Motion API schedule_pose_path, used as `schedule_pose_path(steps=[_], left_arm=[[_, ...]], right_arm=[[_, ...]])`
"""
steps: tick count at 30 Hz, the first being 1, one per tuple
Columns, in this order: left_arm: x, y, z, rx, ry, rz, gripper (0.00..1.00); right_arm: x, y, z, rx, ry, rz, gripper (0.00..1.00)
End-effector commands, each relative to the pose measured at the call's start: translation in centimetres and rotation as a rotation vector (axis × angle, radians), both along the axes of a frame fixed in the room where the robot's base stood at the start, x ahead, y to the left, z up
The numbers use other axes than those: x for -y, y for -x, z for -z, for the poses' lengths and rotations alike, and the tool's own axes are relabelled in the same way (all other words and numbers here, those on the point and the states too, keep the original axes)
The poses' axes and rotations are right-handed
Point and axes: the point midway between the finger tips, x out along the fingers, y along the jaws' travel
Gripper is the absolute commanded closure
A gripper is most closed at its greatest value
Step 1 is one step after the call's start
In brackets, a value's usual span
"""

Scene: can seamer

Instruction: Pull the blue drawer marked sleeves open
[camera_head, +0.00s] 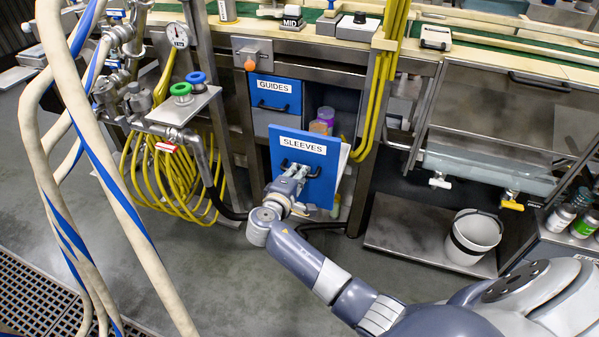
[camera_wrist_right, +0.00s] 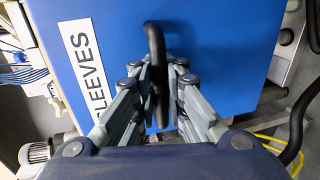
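The blue drawer front marked SLEEVES (camera_head: 318,146) is in the middle of the head view. It stands out from the cabinet frame, and a pale drawer side shows at its right edge. Its dark handle (camera_wrist_right: 153,38) shows in the right wrist view. My right gripper (camera_head: 297,171) is at the drawer front. In the right wrist view its two fingers (camera_wrist_right: 161,75) close in on both sides of the handle, with the handle between them. The fingers partly hide the handle in the head view. My left gripper is not in view.
A blue drawer marked GUIDES (camera_head: 275,92) is above and left. Yellow hoses (camera_head: 165,180) hang at the left, and thick beige hoses (camera_head: 45,150) cross the near left. A white bucket (camera_head: 473,238) stands at the right. The floor before the drawer is clear.

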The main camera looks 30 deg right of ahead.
Motion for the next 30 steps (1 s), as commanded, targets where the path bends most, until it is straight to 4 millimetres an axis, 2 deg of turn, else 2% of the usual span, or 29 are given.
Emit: schedule_pose_path(steps=[1, 3, 16, 30], left_arm=[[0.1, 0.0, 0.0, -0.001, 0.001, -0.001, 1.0], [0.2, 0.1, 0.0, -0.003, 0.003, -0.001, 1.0], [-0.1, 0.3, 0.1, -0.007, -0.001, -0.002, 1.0], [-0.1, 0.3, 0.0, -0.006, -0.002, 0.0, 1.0]], right_arm=[[0.0, -0.1, -0.2, 0.003, 0.002, -0.001, 0.82], [0.0, -0.1, -0.1, 0.002, 0.001, -0.001, 0.69], [-0.6, 0.4, -0.2, 0.001, -0.001, -0.001, 0.69], [-7.3, 6.1, -2.0, 0.001, -0.003, -0.002, 0.69]])
